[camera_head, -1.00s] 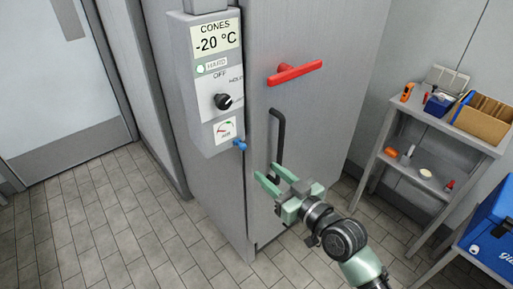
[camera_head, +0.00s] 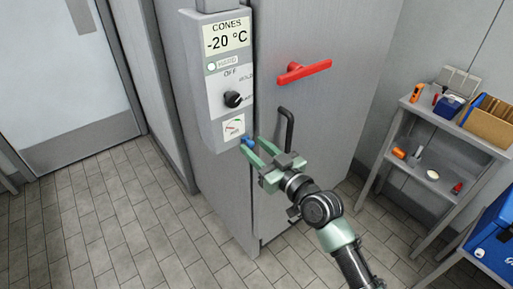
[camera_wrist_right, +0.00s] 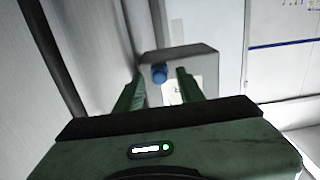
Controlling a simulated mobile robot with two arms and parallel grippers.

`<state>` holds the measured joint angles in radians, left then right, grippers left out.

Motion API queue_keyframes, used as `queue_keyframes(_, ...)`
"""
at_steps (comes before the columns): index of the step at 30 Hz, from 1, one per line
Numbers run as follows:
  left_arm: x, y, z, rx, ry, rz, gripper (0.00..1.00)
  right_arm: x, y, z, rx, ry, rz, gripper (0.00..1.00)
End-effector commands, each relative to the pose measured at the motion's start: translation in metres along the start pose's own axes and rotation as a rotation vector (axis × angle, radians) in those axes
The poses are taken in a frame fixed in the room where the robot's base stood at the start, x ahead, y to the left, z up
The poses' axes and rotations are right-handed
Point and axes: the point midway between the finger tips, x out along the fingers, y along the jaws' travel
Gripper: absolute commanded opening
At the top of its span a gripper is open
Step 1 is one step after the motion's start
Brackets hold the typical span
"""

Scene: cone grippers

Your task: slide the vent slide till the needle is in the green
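The vent slide shows as a small blue knob (camera_head: 248,143) at the lower right edge of the grey control box. The needle gauge (camera_head: 233,127) is a small white dial on the box face just above it; the needle's exact place is too small to tell. My right gripper (camera_head: 254,147) is open, its green fingertips close to the blue knob. In the right wrist view the blue knob (camera_wrist_right: 160,74) lies between the two open fingers, nearer the left one, beyond their tips. I cannot tell whether either finger touches it. My left gripper is not in view.
The control box carries a display (camera_head: 226,37) reading -20 °C and a black rotary knob (camera_head: 233,99). A red handle (camera_head: 303,71) and a dark vertical bar handle (camera_head: 286,128) are on the cabinet door. A shelf (camera_head: 436,124) with small items stands at right.

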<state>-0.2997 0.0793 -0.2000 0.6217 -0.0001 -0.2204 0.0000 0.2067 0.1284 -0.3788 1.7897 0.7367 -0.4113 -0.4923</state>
Motion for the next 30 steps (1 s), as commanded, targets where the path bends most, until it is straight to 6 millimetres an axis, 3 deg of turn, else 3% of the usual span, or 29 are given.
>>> queue_keyframes(1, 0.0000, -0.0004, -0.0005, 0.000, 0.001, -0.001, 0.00, -0.0001, 0.0000, 0.0000, 0.000, 0.000, 0.000, 0.33)
queue_keyframes(4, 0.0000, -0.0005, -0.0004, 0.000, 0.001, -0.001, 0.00, -0.0002, 0.0001, 0.0000, 0.000, 0.000, 0.000, 0.05)
queue_keyframes(5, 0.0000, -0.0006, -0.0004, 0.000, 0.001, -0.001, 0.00, -0.0002, 0.0001, 0.0000, 0.000, 0.000, 0.000, 0.00)
queue_keyframes(30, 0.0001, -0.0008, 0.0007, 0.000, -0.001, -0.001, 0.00, -0.0004, 0.0002, 0.0001, 0.000, 0.000, 0.001, 0.00)
